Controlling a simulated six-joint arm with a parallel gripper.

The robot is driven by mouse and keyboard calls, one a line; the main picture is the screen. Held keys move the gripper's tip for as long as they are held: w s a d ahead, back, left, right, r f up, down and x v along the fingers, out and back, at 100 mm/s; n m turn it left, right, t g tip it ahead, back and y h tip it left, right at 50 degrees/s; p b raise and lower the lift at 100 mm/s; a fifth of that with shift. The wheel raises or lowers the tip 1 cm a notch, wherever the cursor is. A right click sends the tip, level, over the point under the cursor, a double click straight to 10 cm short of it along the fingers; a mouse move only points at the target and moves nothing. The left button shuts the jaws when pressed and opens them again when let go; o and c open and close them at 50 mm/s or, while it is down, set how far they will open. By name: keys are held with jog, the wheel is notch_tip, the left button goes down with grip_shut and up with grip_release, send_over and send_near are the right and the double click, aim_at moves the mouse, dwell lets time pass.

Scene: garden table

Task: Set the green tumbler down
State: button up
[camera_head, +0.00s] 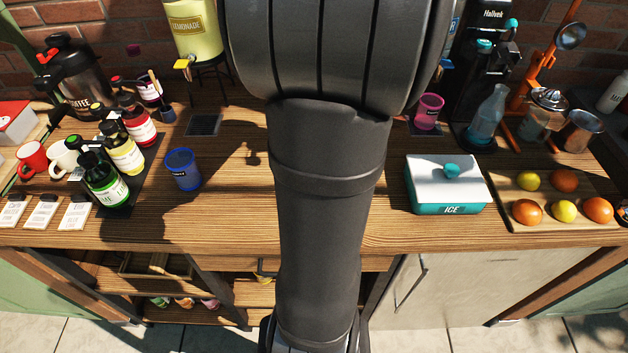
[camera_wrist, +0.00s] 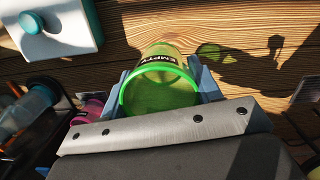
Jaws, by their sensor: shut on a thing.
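The green tumbler (camera_wrist: 160,92) shows in the wrist view with its open rim toward the camera and a black label reading "EMPTY". My gripper (camera_wrist: 162,85) is shut on it, with a blue-grey finger on either side. Wooden tabletop shows beyond the tumbler, and a shadow lies on the wood to its right. I cannot tell whether its base touches the table. In the head view my own arm hides the tumbler and the gripper.
A blue tumbler (camera_head: 183,170) stands left of my arm and a pink tumbler (camera_head: 428,111) right of it. A teal ice box (camera_head: 446,186) is at right, beside a fruit board (camera_head: 520,184). Bottles (camera_head: 104,180) stand at left. Bare wood (camera_head: 228,205) lies left of my arm.

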jog(key=s, duration=1)
jog(key=shift+n, duration=0.4)
jog(key=w+a+f, duration=0.1)
jog(key=a+f, duration=0.1)
jog(key=a, duration=0.1)
jog(key=w+a+f, duration=0.2)
jog(key=a+f, duration=0.1)
jog(key=w+a+f, duration=0.2)
jog(key=a, duration=0.1)
jog(key=shift+w+a+f, duration=0.2)
jog(key=shift+a+f, duration=0.1)
jog(key=shift+f, duration=2.05)
jog(key=o, duration=1.1)
jog(key=shift+f, duration=0.15)
jog(key=shift+o, duration=0.3)
notch_tip(320, 180, up, 12)
jog(key=w, duration=0.1)
jog(key=shift+w, duration=0.2)
